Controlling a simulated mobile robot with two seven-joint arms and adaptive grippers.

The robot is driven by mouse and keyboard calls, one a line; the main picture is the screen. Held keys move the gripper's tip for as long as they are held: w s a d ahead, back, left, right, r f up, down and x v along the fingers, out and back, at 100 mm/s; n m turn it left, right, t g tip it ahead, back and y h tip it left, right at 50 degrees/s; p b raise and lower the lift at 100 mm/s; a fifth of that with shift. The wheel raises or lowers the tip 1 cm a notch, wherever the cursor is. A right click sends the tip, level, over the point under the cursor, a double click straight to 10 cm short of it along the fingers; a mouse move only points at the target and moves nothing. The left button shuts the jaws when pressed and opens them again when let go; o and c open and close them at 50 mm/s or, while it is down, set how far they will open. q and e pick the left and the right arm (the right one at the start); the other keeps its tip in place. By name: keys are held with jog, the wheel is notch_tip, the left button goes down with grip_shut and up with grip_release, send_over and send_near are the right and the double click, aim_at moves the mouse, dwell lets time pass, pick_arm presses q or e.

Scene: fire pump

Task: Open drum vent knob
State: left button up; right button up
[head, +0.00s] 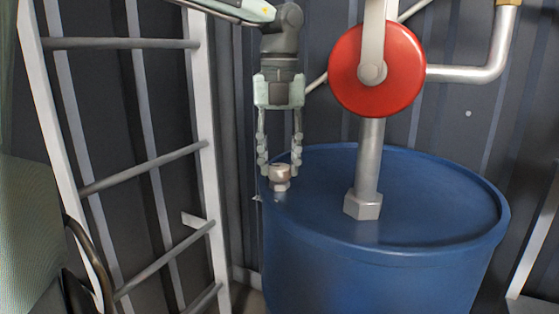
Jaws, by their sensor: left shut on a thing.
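The drum vent knob (280,174) is a small light-coloured knob on the near left part of the blue drum's top. The blue drum (385,265) stands upright at the right of the head view. My left gripper (280,166) comes down from above with its fingers pointing at the drum top. Its two fingertips are on either side of the knob, and it is shut on the knob. The sides of the knob at the fingertips are partly hidden. My right gripper is not in view.
A grey pipe (369,160) rises from a hex fitting (363,205) on the drum, right of my left gripper. A red wheel (407,70) is above. A white ladder (205,150) stands left. A dark corrugated wall (460,115) is behind. The drum top's right side is clear.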

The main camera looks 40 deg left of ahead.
aim_at(280, 167)
pick_arm(q)
jog(key=shift+w, duration=0.1)
jog(key=o, duration=1.2)
jog(key=shift+c, duration=0.2)
notch_tip(280, 167, up, 12)
dwell(0.3)
